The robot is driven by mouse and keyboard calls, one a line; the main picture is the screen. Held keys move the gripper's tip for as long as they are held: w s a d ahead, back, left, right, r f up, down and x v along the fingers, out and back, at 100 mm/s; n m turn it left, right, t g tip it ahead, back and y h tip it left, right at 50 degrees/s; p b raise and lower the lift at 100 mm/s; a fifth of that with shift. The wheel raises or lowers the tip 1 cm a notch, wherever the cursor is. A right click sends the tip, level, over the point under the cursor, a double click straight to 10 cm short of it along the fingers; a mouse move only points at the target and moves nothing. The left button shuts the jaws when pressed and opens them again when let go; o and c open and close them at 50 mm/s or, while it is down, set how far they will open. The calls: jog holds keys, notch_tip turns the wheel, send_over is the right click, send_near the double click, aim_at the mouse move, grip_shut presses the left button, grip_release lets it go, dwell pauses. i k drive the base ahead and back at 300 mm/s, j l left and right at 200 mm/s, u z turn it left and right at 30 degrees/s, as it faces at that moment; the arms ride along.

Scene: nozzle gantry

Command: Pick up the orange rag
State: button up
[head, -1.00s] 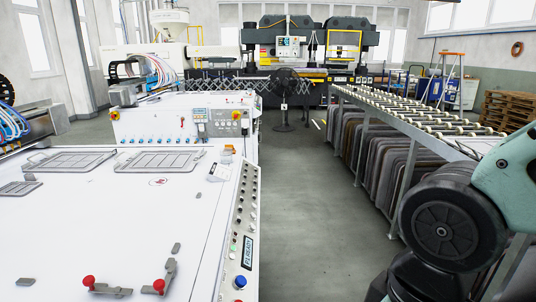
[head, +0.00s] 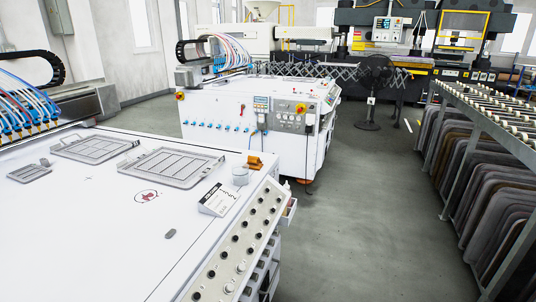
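A small orange thing (head: 262,162), which looks like the orange rag, lies at the far right corner of the white machine table (head: 115,225). It is small in the head view, and its folds cannot be made out clearly. My gripper is not in view.
Flat grey frames (head: 172,166) lie on the table. A sloped knob panel (head: 235,250) runs along its right edge. Grey floor (head: 370,220) is open between table and roller rack (head: 490,125).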

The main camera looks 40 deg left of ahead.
aim_at(253, 162)
jog(key=i+u, duration=0.4)
jog(key=i+l+u, duration=0.1)
jog(key=i+u, duration=0.3)
jog(key=i+l+u, duration=0.25)
jog(key=i+u, duration=0.15)
jog(key=i+l+u, duration=0.65)
jog(key=u, duration=0.15)
jog(key=i+l+u, duration=0.65)
jog(key=l+u, duration=0.25)
jog(key=l, duration=0.15)
